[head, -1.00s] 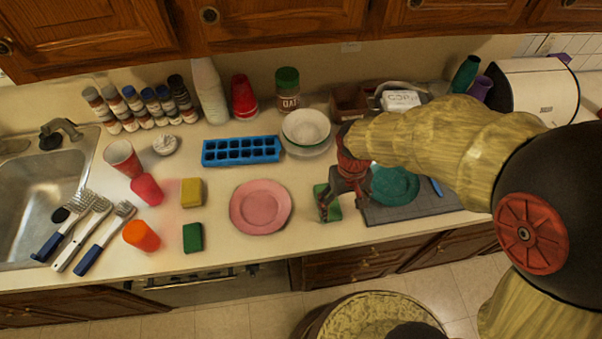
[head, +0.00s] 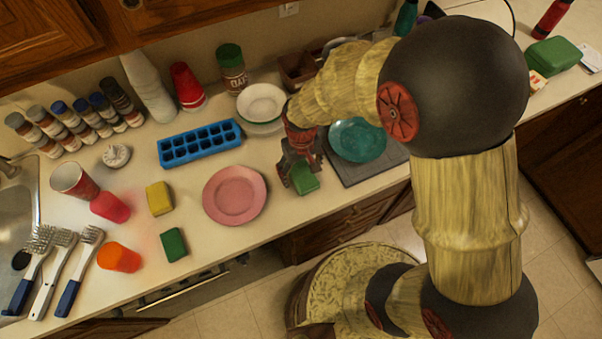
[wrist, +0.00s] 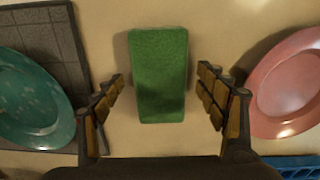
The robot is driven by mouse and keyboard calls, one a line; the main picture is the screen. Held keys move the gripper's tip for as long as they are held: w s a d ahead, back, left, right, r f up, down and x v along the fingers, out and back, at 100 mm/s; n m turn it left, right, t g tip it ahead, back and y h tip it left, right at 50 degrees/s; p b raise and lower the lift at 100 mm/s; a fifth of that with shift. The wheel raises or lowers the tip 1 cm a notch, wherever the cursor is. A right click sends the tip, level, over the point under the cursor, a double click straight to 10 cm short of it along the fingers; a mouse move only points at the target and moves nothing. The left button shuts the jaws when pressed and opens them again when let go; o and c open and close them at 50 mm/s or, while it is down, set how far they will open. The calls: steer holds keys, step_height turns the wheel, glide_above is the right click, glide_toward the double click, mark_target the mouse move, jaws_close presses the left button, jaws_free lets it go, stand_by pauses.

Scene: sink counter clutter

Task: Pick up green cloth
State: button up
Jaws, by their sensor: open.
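A green block-shaped piece, which looks like the folded green cloth (head: 305,184), lies on the counter between the pink plate and the grey mat. In the wrist view the green cloth (wrist: 158,80) is upright in the picture, between my two fingers, with a gap on each side. My gripper (wrist: 162,84) is open and points down over it, and no finger touches it there. In the head view my gripper (head: 301,168) partly covers the cloth. A second, darker green block (head: 174,245) lies farther left below a yellow sponge.
A pink plate (head: 235,195) is left of the cloth. A teal plate (head: 357,139) rests on a grey mat (head: 375,168) to the right. A blue ice tray (head: 200,142) and a white bowl (head: 262,103) stand behind. The counter's front edge is close.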

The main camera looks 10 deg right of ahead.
steer(key=shift+f, duration=0.1)
steer(key=shift+c, duration=1.3)
steer(key=c, duration=0.8)
steer(key=shift+c, duration=0.5)
